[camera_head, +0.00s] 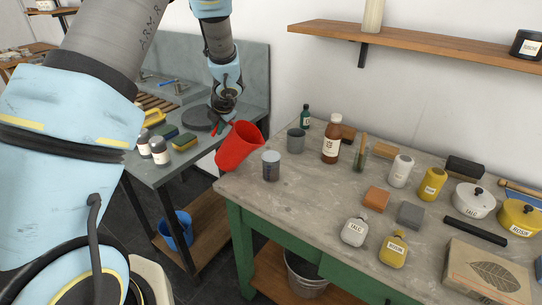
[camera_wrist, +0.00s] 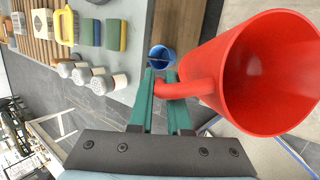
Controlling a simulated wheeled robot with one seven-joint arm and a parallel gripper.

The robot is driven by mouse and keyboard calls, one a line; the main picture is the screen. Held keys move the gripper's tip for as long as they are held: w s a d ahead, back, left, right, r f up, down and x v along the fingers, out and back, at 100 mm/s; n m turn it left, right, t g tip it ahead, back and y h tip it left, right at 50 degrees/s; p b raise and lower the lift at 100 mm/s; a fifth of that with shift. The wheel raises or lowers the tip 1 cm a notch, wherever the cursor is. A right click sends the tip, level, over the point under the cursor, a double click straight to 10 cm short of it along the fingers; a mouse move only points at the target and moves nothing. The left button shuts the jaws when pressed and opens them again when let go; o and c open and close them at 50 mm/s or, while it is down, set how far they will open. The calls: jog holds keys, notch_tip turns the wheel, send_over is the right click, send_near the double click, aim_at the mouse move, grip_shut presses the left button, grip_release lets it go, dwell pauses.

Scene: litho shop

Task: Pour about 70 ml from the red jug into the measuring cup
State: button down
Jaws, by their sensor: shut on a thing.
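The red jug (camera_head: 239,147) is held in the air just off the left end of the grey-topped bench, tilted in the head view. My gripper (camera_wrist: 160,88) is shut on its handle (camera_wrist: 185,88). The wrist view looks into the wide mouth of the jug (camera_wrist: 262,75); I cannot make out any liquid inside. A small greyish cup (camera_head: 271,166), which looks like the measuring cup, stands upright near the bench's left front edge, right of and below the jug, apart from it. Its contents cannot be told. No stream shows between them.
A dark grey cup (camera_head: 296,141), a green bottle (camera_head: 305,117) and a brown bottle (camera_head: 331,138) stand behind the measuring cup. Several blocks, bottles and pots fill the bench to the right. A second table (camera_head: 150,172) with brushes and shakers stands left, a blue bucket (camera_head: 178,230) below.

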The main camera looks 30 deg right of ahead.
jog(key=shift+w+a+g+h, duration=0.4)
jog(key=shift+w+a, duration=0.2)
jog(key=shift+w, duration=0.05)
jog(key=w+a+f+n+g+h+b, duration=0.1)
jog(key=w+a+f+g+h, duration=0.2)
jog(key=f, duration=0.2)
jog(key=shift+n+h, duration=0.3)
jog(key=shift+n, duration=0.1)
dwell(0.4)
jog(key=shift+w+a, duration=0.1)
jog(key=shift+a, duration=0.05)
jog(key=shift+f, duration=0.1)
